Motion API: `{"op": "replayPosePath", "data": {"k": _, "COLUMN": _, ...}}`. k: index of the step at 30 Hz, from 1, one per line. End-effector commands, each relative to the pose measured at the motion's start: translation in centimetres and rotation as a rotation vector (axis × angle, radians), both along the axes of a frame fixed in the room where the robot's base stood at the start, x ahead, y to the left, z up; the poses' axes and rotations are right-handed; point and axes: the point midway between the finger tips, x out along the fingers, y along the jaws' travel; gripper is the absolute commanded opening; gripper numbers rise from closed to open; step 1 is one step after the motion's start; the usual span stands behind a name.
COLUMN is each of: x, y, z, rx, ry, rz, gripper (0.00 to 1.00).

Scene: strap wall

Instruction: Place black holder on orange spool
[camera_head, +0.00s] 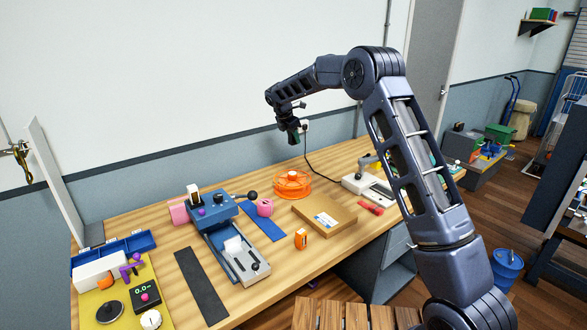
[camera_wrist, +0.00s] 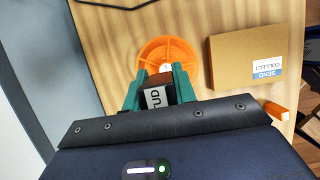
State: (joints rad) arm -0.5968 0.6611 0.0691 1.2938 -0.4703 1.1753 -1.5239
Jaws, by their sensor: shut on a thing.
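The orange spool (camera_head: 292,184) lies flat on the wooden workbench near its back, left of the cardboard box. In the wrist view the spool (camera_wrist: 167,55) shows round and open-topped, with a pale centre. My gripper (camera_head: 293,132) hangs above the spool, clear of it. Its green fingers (camera_wrist: 157,92) are shut on the dark holder (camera_wrist: 156,97), which carries a white label with letters reading "TUD". In the wrist view the holder overlaps the near rim of the spool. The holder is hard to make out in the head view.
A cardboard box (camera_head: 324,215) sits just right of the spool. A white device (camera_head: 367,187) with a black cable is at the right. Bare wood surrounds the spool.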

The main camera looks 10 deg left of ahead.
Motion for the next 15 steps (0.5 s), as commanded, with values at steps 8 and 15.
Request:
{"op": "replayPosePath", "data": {"k": 8, "x": -0.1, "y": 0.0, "z": -6.1, "rx": -0.001, "ry": 0.001, "rz": 0.001, "gripper": 0.02}}
{"op": "replayPosePath", "data": {"k": 15, "x": 0.0, "y": 0.1, "z": -9.4, "rx": 0.000, "ry": 0.000, "rz": 0.000, "gripper": 0.02}}
